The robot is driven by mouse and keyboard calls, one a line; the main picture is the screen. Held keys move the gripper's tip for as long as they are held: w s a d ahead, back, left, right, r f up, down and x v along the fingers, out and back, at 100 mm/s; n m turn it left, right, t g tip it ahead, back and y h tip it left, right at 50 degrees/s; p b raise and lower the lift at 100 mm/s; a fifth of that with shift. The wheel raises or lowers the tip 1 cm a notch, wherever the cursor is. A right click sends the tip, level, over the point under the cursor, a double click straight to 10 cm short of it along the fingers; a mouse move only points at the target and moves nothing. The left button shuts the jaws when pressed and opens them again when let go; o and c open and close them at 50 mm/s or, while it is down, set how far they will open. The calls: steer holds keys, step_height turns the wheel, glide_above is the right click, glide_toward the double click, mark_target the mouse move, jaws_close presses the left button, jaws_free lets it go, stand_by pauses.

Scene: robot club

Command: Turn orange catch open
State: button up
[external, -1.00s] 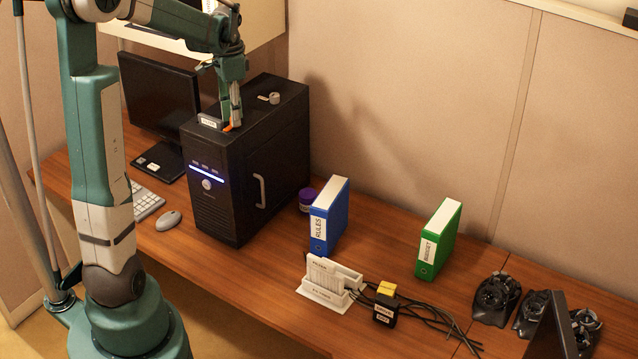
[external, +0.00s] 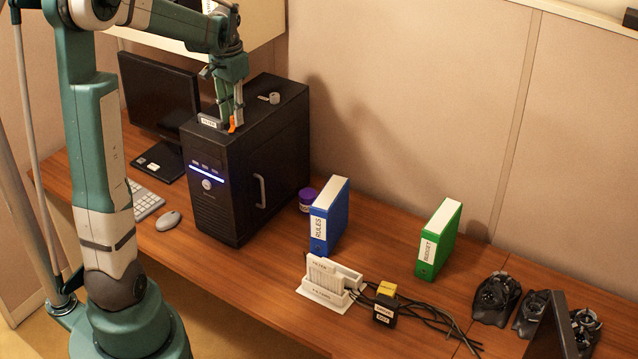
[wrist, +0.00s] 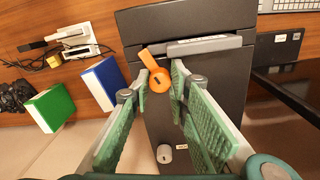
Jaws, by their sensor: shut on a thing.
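The orange catch (external: 232,126) is on top of the black computer tower (external: 225,185), near its front edge. In the wrist view the catch (wrist: 160,81) has a round hub with a dark slot, and a lever that points up and slightly left. My gripper (external: 230,119) reaches down from above. In the wrist view its green-padded fingers (wrist: 160,84) stand on either side of the catch and are shut on it. A grey labelled strip (external: 209,121) lies beside the catch along the tower's front top edge; it also shows in the wrist view (wrist: 205,46).
A small pale knob (external: 274,98) stands farther back on the tower top. A monitor (external: 160,95) is left of the tower. A blue binder (external: 330,217), a green binder (external: 438,238) and a white slotted holder (external: 325,282) stand to the right.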

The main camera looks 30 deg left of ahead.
steer(key=o, duration=0.9)
steer(key=shift+r, duration=0.15)
steer(key=shift+a+r, duration=0.15)
steer(key=shift+r, duration=5.75)
